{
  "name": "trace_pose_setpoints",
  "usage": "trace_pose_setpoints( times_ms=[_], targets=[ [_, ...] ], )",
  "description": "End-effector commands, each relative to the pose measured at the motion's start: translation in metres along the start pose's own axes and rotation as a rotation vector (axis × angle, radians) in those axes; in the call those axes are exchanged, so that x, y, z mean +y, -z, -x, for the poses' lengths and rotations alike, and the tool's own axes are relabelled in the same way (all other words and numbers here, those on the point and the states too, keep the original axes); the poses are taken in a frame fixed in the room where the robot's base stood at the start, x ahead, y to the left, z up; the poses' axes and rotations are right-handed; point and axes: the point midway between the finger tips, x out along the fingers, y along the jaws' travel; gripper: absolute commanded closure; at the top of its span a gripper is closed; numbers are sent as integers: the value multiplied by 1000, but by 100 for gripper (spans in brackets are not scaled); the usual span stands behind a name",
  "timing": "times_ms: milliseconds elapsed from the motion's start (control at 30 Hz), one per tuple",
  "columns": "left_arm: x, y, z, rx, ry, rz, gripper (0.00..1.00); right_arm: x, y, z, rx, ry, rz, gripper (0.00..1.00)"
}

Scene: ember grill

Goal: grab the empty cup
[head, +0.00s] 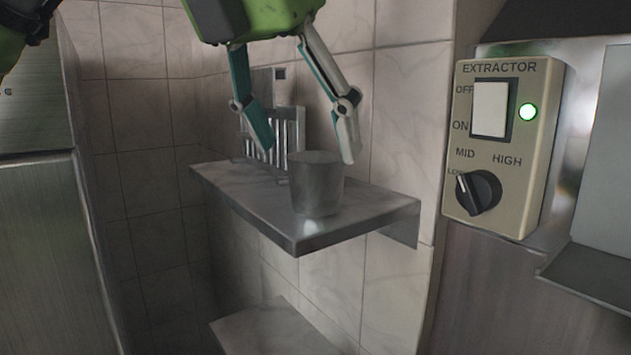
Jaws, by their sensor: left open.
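A grey metal cup (317,190) stands upright near the front edge of a steel wall shelf (240,188). From this angle I cannot see inside it. My left gripper (308,155) comes down from the top of the head view with its fingers spread wide. One fingertip is left of the cup and the other is just above and right of its rim. The gripper is open and holds nothing. I cannot tell whether a fingertip touches the cup. My right gripper is not in view.
A metal rack (289,128) stands at the back of the shelf by the tiled wall. An extractor control box (530,165) with a switch and knob is at the right. A lower shelf (265,335) lies beneath. A steel cabinet (45,240) stands at the left.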

Motion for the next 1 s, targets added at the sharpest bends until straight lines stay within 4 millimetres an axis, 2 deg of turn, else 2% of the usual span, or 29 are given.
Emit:
trace_pose_setpoints(
  times_ms=[67, 167, 300, 400, 533, 567, 700, 733, 1000],
  targets=[
    [0, -3, -8, 3, -1, -2, 34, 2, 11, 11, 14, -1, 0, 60],
    [0, -3, -23, 2, -1, -1, 34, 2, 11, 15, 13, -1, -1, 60],
    [0, -3, -36, 1, 0, -1, 34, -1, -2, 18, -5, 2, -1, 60],
    [0, -2, -38, 0, 0, 1, 34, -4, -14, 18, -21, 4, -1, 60],
    [0, -2, -38, 0, 0, 0, 34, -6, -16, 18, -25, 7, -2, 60],
    [0, -2, -38, 0, 0, 0, 37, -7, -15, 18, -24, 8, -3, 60],
    [0, -2, -38, 0, 0, 0, 73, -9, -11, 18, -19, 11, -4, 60],
    [0, -2, -38, 0, 0, 0, 76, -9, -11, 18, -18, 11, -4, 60],
    [0, -2, -38, 0, 0, 0, 76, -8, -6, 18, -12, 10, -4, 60]
  ],
)
